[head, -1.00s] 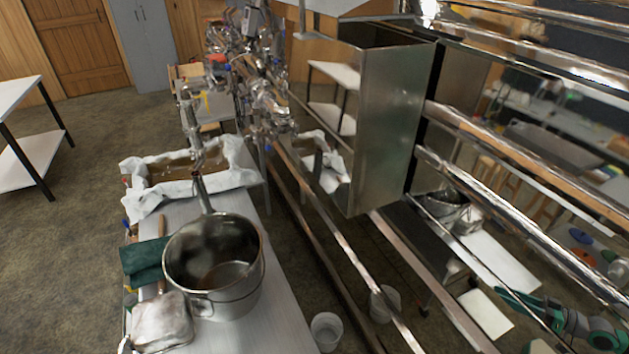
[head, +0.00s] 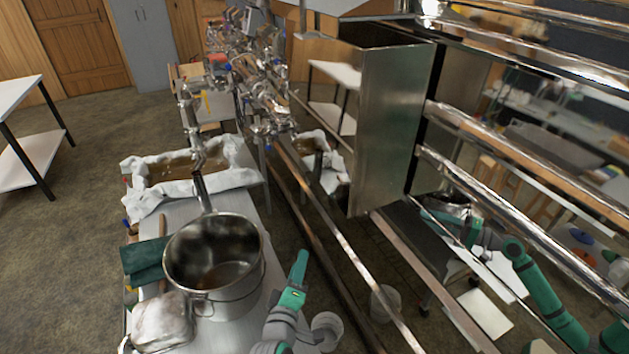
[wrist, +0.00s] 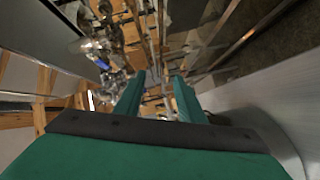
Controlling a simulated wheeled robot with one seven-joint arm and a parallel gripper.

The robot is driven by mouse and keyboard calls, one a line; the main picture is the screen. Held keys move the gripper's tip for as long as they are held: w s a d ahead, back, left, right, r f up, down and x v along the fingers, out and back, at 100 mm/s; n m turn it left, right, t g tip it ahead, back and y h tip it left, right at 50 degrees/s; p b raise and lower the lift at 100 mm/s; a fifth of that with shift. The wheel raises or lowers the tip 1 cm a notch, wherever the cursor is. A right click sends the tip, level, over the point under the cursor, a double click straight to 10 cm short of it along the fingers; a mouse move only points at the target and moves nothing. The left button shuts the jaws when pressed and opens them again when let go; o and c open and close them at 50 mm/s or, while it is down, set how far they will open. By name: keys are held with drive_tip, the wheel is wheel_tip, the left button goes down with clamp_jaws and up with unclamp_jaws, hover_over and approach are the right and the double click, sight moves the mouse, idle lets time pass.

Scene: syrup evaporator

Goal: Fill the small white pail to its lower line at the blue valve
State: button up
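The small white pail (head: 327,326) stands low beside the table's right edge, partly hidden behind my arm; I cannot see its lines or contents. My gripper (head: 301,258) is raised at the table's right side, right of the pot and above the pail in the picture. In the wrist view its two green fingers (wrist: 157,82) are apart with nothing between them. A small blue part (head: 228,68) shows among the shiny pipes and valves at the back; it is too small to tell if it is the blue valve. A blue spot also shows in the wrist view (wrist: 103,65).
A steel pot (head: 238,300) with some brown liquid stands on the pale table (head: 185,213). A green cloth (head: 146,262) and a whitish bundle (head: 163,322) lie left of it. A cloth-lined trough (head: 205,185) is behind. The shiny evaporator wall (head: 388,130) mirrors the scene on the right.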

drive_tip(key=w+r+n+t+h, duration=0.1)
drive_tip(key=w+r+h, duration=0.1)
drive_tip(key=w+r, duration=0.4)
drive_tip(key=w+r+n+h, duration=0.1)
drive_tip(key=w+r, duration=0.3)
drive_tip(key=r, duration=0.5)
drive_tip(key=x, duration=1)
drive_tip(key=shift+w+d+f, duration=0.15)
drive_tip(key=shift+w+f, duration=0.1)
drive_tip(key=shift+w, duration=0.05)
clamp_jaws()
